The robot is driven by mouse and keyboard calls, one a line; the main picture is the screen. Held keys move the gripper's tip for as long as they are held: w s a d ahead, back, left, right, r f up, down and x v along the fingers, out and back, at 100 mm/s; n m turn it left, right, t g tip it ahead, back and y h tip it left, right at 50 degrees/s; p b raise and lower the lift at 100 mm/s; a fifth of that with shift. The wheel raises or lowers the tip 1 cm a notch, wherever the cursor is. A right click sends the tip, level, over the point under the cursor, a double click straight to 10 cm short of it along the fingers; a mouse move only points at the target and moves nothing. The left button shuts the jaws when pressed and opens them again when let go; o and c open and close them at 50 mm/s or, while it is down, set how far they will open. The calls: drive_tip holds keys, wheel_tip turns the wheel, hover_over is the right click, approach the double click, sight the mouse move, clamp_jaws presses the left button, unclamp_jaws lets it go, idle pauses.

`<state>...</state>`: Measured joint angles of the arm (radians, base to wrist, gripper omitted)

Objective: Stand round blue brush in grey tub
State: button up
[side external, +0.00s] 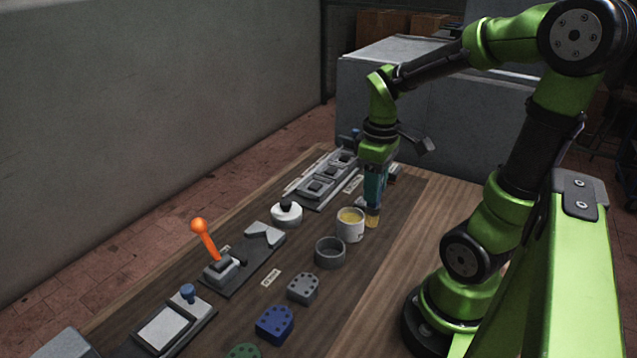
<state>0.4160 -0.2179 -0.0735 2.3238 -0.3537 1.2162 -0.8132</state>
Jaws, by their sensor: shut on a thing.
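My gripper (375,190) points down over the far right part of the bench, shut on the blue brush. The brush's tan lower end (372,219) shows below the fingers, pointing down; the fingers hide much of the rest. It is upright or nearly so, just right of the white pot; I cannot tell whether it touches the bench. The grey tub (330,253) is round and open at the top, and stands nearer the camera, to the left of and below the brush in the picture. No object shows inside it.
A white pot (350,226) with yellow contents stands between brush and grey tub. A white round piece with a black knob (286,213), an orange-knobbed lever (203,238), a grey block (303,288) and a blue block (274,324) are nearby. The bench's right strip (395,262) is clear.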

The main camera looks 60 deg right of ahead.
drive_tip(key=s+a, duration=0.4)
drive_tip(key=s, duration=0.3)
drive_tip(key=w+a, duration=0.3)
drive_tip(key=w, duration=1)
wheel_tip(320, 180, down, 8)
drive_tip(key=shift+w+d, duration=0.15)
drive_tip(key=shift+d, duration=0.1)
drive_tip(key=o, duration=1)
drive_tip(key=shift+o, duration=0.2)
